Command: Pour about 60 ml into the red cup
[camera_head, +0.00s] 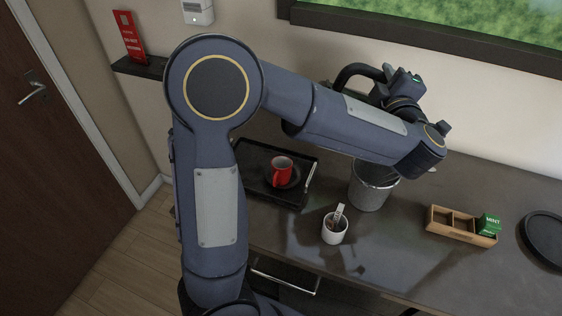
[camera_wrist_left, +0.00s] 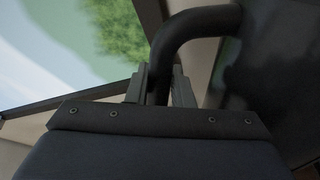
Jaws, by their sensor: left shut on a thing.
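The red cup (camera_head: 281,169) stands upright on a dark round saucer on the black tray (camera_head: 247,155). My left gripper (camera_head: 384,74) is above the counter, to the right of and farther back than the cup. It is shut on a thick black curved handle (camera_head: 350,72). In the left wrist view the handle (camera_wrist_left: 208,18) passes between the fingers (camera_wrist_left: 166,86). My left forearm hides what the handle belongs to. A steel container (camera_head: 371,188) shows below the forearm; I cannot tell whether it joins the handle. My right gripper is not in view.
A white cup (camera_head: 335,228) with sticks or packets stands in front of the steel container. A wooden box (camera_head: 461,226) with a green packet and a black round tray (camera_head: 545,238) are at the right. The counter (camera_head: 400,248) between is bare.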

